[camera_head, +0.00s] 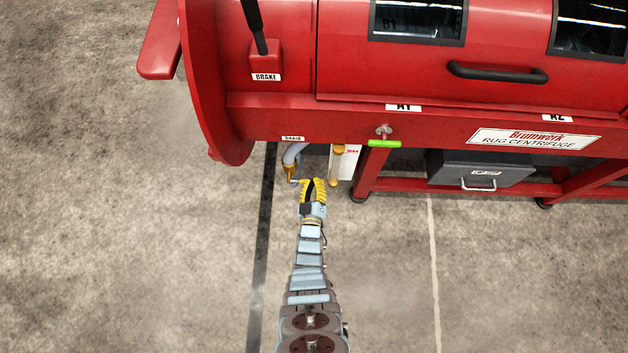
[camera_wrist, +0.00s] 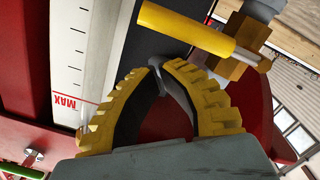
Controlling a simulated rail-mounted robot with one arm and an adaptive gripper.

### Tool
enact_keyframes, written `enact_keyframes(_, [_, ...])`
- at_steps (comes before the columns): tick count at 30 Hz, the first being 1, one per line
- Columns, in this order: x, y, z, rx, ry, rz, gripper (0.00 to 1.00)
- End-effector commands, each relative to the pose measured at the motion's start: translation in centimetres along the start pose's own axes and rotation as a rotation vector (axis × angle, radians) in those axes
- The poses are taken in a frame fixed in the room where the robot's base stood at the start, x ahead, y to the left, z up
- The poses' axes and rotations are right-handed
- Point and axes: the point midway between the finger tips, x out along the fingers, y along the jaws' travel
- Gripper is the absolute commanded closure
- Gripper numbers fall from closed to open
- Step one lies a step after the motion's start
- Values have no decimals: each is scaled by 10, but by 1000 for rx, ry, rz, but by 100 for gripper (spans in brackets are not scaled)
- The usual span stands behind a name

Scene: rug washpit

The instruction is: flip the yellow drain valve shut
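The yellow drain valve handle (camera_wrist: 187,28) shows in the wrist view as a smooth yellow bar sticking out sideways from a brass valve body (camera_wrist: 240,56). In the head view the brass valve (camera_head: 290,172) hangs under the grey drain pipe (camera_head: 293,154), below the centrifuge's left end. My gripper (camera_head: 312,181) is just right of the valve; its yellow fingers partly blend with the handle there. In the wrist view my gripper's fingertips (camera_wrist: 157,66) come together just short of the handle. The fingers arch around an empty gap, and no grip on the handle shows.
The red rug centrifuge (camera_head: 400,124) stands above and behind. A green lever (camera_head: 384,144) and a grey drawer box (camera_head: 480,170) are farther right. The floor in front is clear.

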Motion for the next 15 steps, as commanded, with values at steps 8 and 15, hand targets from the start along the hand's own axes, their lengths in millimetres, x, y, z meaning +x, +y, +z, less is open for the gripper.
enact_keyframes(8, [-16,15,-20,0,-2,-1,100])
enact_keyframes(15, [-60,16,-19,1,-3,-1,100])
